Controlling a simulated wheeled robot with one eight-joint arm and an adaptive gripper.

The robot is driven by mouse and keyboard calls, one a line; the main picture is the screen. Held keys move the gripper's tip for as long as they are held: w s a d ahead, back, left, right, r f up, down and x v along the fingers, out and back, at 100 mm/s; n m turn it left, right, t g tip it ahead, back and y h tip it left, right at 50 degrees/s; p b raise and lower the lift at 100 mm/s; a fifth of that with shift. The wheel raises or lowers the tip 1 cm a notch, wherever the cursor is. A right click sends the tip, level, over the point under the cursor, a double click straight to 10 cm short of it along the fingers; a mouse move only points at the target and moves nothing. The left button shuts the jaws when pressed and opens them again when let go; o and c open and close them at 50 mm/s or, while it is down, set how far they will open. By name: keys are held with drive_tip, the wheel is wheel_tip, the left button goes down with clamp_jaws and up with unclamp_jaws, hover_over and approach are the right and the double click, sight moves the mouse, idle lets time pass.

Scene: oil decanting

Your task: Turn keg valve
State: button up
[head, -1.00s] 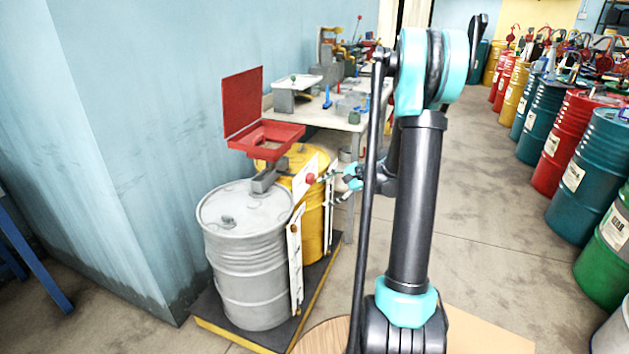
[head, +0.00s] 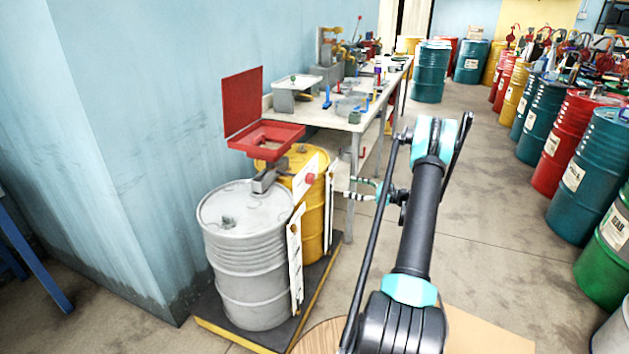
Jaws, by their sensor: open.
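A grey keg (head: 243,265) and a yellow keg (head: 313,220) stand upright side by side on a dark pallet. A small round red knob (head: 310,179) shows at a white panel (head: 306,178) in front of the yellow keg. I cannot tell for sure whether this knob is the valve. My gripper (head: 350,188) is open and empty, just right of the kegs and apart from the knob. Its fingers point left toward the kegs. The far sides of the kegs are hidden.
A red tray with a raised lid (head: 266,138) sits above the kegs. A workbench (head: 340,120) with tools stands behind them, against the blue wall. The pallet (head: 325,268) has a yellow edge. Rows of drums (head: 575,192) line the right; the floor between is clear.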

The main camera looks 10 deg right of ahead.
sight(313, 178)
drive_tip(key=x, duration=1.7)
drive_tip(key=c, duration=1.2)
